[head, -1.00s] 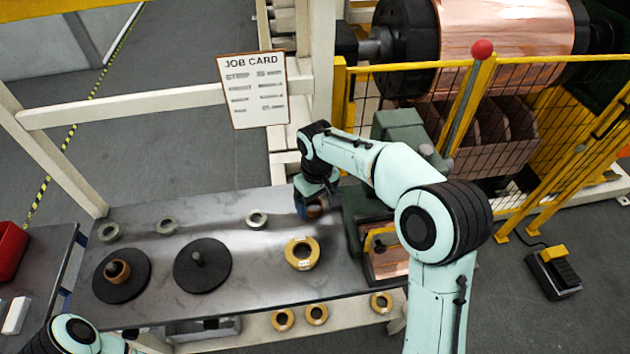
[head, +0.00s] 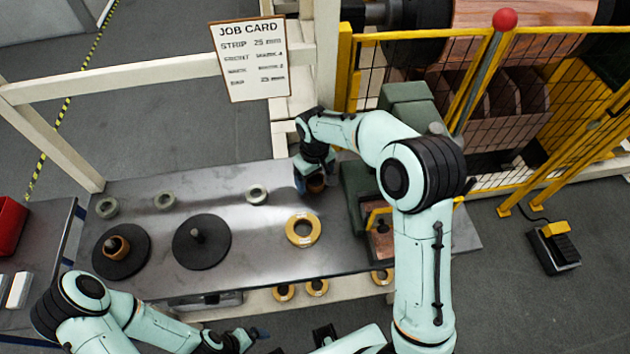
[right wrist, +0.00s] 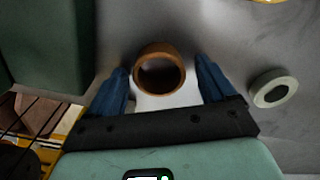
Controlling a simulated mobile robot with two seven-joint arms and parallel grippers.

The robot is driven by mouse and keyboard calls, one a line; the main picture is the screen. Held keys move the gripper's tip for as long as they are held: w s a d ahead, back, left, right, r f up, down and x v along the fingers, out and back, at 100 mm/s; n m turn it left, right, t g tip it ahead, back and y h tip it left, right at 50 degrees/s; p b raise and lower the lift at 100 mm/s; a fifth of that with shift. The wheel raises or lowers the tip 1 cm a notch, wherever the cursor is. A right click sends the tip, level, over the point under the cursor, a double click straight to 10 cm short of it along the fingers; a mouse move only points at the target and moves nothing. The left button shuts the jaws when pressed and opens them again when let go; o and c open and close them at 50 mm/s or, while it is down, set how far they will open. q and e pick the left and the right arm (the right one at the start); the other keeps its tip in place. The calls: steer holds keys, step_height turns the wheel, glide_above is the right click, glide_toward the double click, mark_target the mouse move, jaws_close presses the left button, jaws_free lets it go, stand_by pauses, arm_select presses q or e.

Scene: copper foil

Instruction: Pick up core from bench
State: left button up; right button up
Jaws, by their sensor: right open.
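The core, a short brown open tube (right wrist: 160,74), stands on the grey metal bench (head: 270,262). In the head view, the core (head: 317,184) shows only in part, beside the green machine and partly behind my right gripper (head: 312,188). In the right wrist view, my right gripper (right wrist: 161,80) is open, with its two blue fingers on either side of the core and gaps visible on both sides. My left gripper (head: 240,341) is low at the bottom edge, in front of the bench and away from the core; its jaws are too small to read.
A yellow roll (head: 303,230) and several small grey rings lie on the bench. Two black discs with spindles (head: 202,242) stand at left, one bearing a brown core (head: 116,247). A green machine (head: 358,190) stands close right of my right gripper. A yellow mesh guard (head: 420,75) is behind.

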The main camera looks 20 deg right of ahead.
steer(key=c, duration=1.1)
steer(key=shift+r, duration=0.1)
